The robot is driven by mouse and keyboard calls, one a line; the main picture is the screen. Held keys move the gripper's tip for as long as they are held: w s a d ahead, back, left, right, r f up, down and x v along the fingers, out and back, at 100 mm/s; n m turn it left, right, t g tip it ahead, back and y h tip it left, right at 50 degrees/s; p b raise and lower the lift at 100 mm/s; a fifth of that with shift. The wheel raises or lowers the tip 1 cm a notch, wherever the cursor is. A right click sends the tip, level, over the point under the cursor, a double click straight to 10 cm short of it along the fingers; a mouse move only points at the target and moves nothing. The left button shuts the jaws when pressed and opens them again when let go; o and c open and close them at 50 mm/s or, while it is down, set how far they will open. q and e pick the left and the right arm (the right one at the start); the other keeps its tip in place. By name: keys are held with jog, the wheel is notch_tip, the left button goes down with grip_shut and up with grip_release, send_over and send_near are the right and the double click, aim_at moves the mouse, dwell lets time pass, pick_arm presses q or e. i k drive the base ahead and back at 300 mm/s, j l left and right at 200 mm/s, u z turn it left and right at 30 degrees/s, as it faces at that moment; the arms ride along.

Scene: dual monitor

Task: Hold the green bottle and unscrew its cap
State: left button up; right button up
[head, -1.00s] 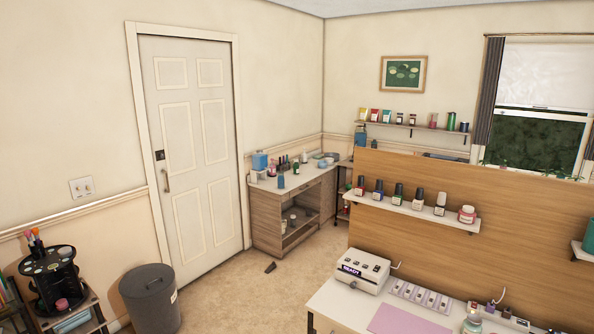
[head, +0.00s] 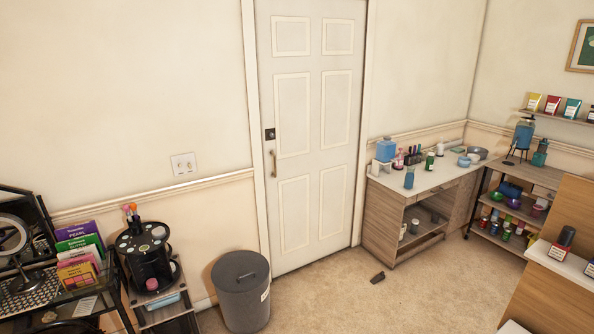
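A small green bottle (head: 430,161) with a pale top stands upright on the wooden cabinet's white counter (head: 445,175), right of the door. A teal-green bottle (head: 540,154) with a dark top stands on the shelf unit at the right. I cannot tell which of these, if either, is the task's green bottle, and their caps are too small to read clearly. Neither of my grippers shows in the head view.
A closed white door (head: 313,135) is in the middle. A grey bin (head: 242,290) stands left of it, beside a black round organizer (head: 148,262). The floor before the door is mostly clear.

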aim_at(429, 161)
jog(key=i+u, duration=0.35)
jog(key=i, duration=0.85)
